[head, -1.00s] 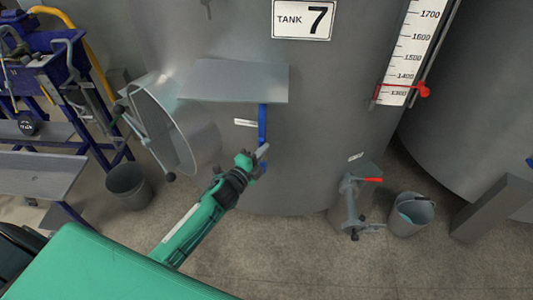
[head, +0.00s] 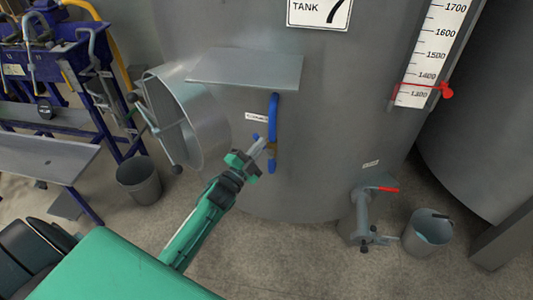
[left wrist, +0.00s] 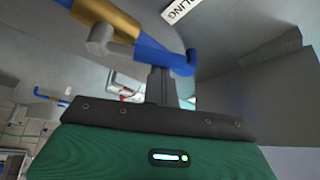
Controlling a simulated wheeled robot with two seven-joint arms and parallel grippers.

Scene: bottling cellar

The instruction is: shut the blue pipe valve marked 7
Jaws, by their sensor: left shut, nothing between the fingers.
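A thin blue pipe (head: 273,115) runs down the front of the grey tank with the number 7 plate (head: 318,11). A brass valve body (head: 273,146) sits on its lower part, with more blue (head: 271,167) below. My left gripper (head: 265,145) is shut and empty, its tips beside or in front of the brass body; I cannot tell if they touch. In the left wrist view, the brass body (left wrist: 106,16) and a blue part (left wrist: 160,55) lie just past the shut fingers (left wrist: 161,86). The valve's handle is not clear. My right gripper is out of view.
A flat grey shelf (head: 245,68) juts out above the pipe. An open round hatch (head: 190,120) stands left of it. A red-handled tap (head: 362,215) and a bucket (head: 428,232) are at the right. A grey bin (head: 138,181) stands at the left.

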